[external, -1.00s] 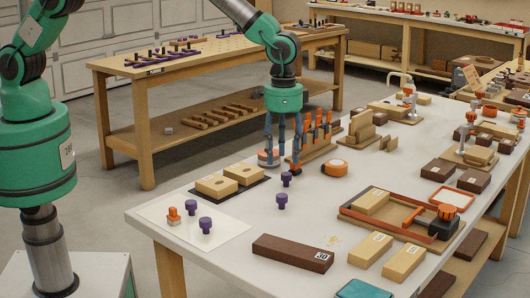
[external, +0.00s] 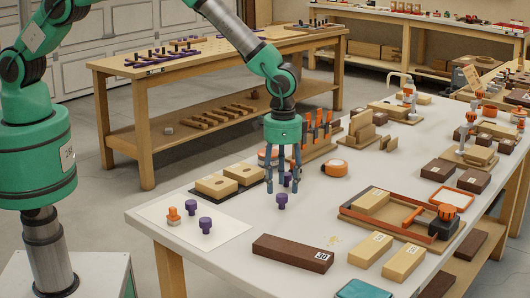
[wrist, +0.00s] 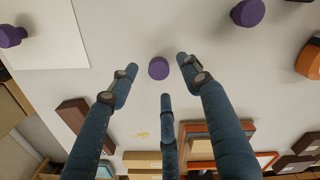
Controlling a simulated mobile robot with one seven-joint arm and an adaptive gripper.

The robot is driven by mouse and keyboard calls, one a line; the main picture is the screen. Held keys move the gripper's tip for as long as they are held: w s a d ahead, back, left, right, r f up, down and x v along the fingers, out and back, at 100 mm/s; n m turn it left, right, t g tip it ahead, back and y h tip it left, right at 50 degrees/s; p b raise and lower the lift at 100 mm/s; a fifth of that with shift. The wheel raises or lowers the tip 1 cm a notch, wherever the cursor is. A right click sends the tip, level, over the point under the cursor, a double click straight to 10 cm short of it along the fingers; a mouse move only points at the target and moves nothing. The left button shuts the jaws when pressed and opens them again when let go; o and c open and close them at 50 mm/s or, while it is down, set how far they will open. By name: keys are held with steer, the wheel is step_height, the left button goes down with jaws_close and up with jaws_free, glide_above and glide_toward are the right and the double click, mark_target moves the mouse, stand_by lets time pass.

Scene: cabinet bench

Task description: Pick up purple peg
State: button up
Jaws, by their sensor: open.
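Several purple pegs stand on the bench. One purple peg (external: 281,202) is just below my gripper (external: 282,188), and a second purple peg (external: 288,180) is partly behind the fingers. Two more, a front peg (external: 205,225) and a back peg (external: 191,210), are at the white sheet on the left. In the wrist view, my three blue fingers (wrist: 159,76) are spread open. One peg (wrist: 158,68) shows between the fingertips, another peg (wrist: 247,12) is at the top right, and one (wrist: 12,36) is at the left edge. No peg is held.
An orange peg (external: 173,216) stands on the white sheet (external: 230,225). Two tan blocks (external: 215,186) lie behind it. An orange tape roll (external: 335,168) and a rack of orange-handled tools (external: 318,140) are near the gripper. A long brown block (external: 292,253) lies in front.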

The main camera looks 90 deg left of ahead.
mark_target(282, 195)
steer(key=shift+f, duration=0.1)
steer(key=shift+d+f+b, duration=0.1)
steer(key=shift+f+b, duration=0.3)
steer(key=shift+f, duration=2.1)
steer(key=c, duration=1)
